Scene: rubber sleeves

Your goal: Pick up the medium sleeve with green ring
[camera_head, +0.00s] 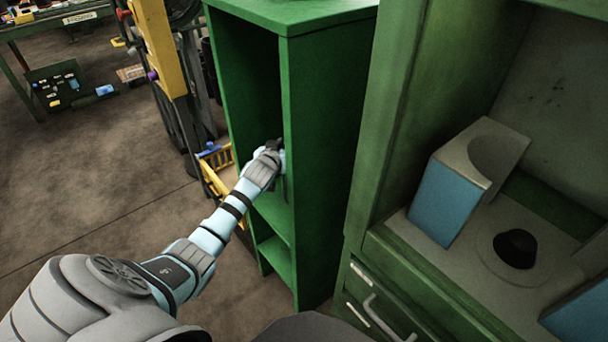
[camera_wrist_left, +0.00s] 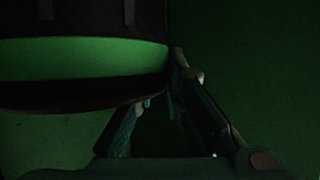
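A dark sleeve with a broad green ring (camera_wrist_left: 85,60) fills the upper left of the left wrist view, very close to the camera. Its top runs out of the picture. My left gripper (camera_wrist_left: 160,98) is just below and at the right edge of the sleeve. One finger goes up behind or under its lower rim and the other runs beside its right edge. The fingertips are dark and partly hidden, so I cannot tell whether they grip it. In the head view my left gripper (camera_head: 275,148) reaches into a green shelf cabinet (camera_head: 335,130); the sleeve is hidden there. My right gripper is not in view.
The cabinet's front post and side wall stand close to the left wrist. A yellow rack (camera_head: 215,160) is left of the cabinet. At right, a green cabinet holds a blue-and-grey block (camera_head: 447,202) and a black round piece (camera_head: 515,247).

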